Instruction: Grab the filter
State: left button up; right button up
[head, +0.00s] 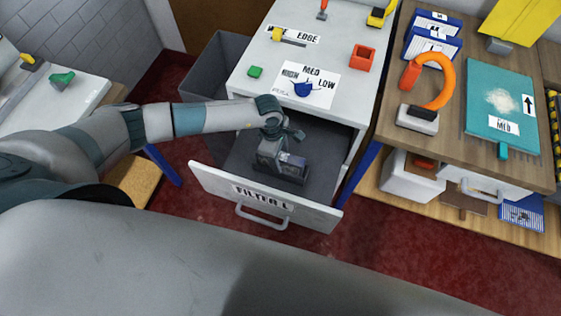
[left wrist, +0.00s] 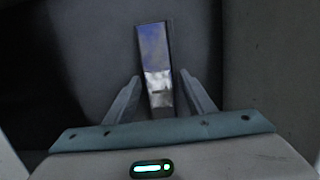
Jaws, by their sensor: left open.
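The drawer (head: 215,184) labelled "FILTER L" is pulled out of the white cabinet. My left arm reaches over its side, and my left gripper (head: 277,166) points down inside it. A thin upright piece with a bluish, shiny face, which looks like the filter (head: 293,160), is at the gripper. In the left wrist view the filter (left wrist: 154,50) stands between the two open fingers of the left gripper (left wrist: 160,78), with a gap at each side. The filter's lower part is hidden by the gripper. My right gripper is not in view.
The cabinet top (head: 335,62) above the drawer holds a green block (head: 255,72), a red-orange square part (head: 362,57) and a blue item (head: 303,89) on a label. A wooden bench (head: 450,146) stands to the right, with an orange-handled tool (head: 418,116). The drawer floor around the gripper looks clear.

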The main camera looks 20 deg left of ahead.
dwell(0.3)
pick_arm(q)
jog(key=c, duration=1.2)
jog(key=shift+c, duration=0.2)
jog(key=shift+r, duration=0.15)
notch_tip(320, 180, up, 8)
jog(key=b, duration=0.3)
jog(key=shift+r, duration=0.9)
